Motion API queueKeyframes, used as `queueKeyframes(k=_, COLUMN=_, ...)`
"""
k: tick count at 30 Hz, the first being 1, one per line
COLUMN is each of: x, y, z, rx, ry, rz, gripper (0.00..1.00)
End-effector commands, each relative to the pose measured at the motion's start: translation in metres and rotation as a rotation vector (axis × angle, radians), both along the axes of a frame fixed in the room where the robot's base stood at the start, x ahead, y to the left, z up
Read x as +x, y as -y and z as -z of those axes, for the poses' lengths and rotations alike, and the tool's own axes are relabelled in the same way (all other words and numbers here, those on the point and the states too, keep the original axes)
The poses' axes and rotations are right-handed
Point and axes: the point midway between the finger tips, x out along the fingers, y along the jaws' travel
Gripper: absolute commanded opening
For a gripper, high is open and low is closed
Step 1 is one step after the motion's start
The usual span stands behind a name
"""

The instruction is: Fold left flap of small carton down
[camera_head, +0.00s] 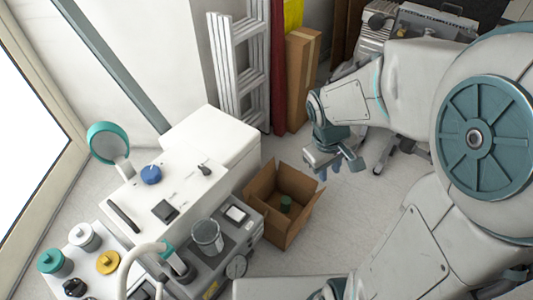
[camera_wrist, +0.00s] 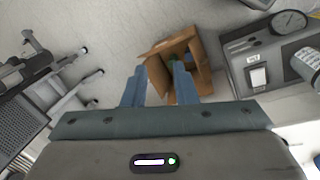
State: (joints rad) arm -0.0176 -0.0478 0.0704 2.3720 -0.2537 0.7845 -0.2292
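The small carton (camera_head: 289,222) is an open brown cardboard box on the floor beside the white machine in the head view. A green item (camera_head: 286,203) lies inside it. It also shows in the wrist view, where the carton (camera_wrist: 203,66) is past the fingertips, with a flap (camera_wrist: 158,73) standing out on its left side. My gripper (camera_head: 322,172) is above the floor, up and to the right of the carton in the head view. In the wrist view my gripper (camera_wrist: 158,72) has its two blue fingers apart with nothing held between them. Contact with the flap cannot be told.
The white dental machine (camera_head: 185,176) with knobs and gauge stands left of the carton. A ladder (camera_head: 238,75) and a tall cardboard box (camera_head: 299,78) lean at the back wall. A wheeled frame (camera_wrist: 62,80) stands left in the wrist view. Floor right of the carton is clear.

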Motion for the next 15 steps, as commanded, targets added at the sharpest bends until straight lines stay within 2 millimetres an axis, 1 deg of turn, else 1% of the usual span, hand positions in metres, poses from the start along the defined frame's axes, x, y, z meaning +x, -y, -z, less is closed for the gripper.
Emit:
queueKeyframes(k=1, x=0.014, y=0.000, z=0.000, rx=-0.027, ry=-0.026, rz=-0.083, gripper=0.25)
queueKeyframes(k=3, x=0.033, y=-0.001, z=0.008, rx=-0.062, ry=-0.053, rz=-0.211, gripper=0.25)
queueKeyframes(k=5, x=0.048, y=-0.004, z=0.016, rx=-0.085, ry=-0.076, rz=-0.323, gripper=0.25)
queueKeyframes(k=8, x=0.072, y=-0.010, z=0.033, rx=-0.116, ry=-0.117, rz=-0.511, gripper=0.25)
queueKeyframes(k=9, x=0.081, y=-0.014, z=0.041, rx=-0.125, ry=-0.131, rz=-0.588, gripper=0.25)
queueKeyframes(k=11, x=0.093, y=-0.020, z=0.054, rx=-0.133, ry=-0.154, rz=-0.703, gripper=0.25)
queueKeyframes(k=15, x=0.116, y=-0.039, z=0.089, rx=-0.135, ry=-0.200, rz=-0.973, gripper=0.25)
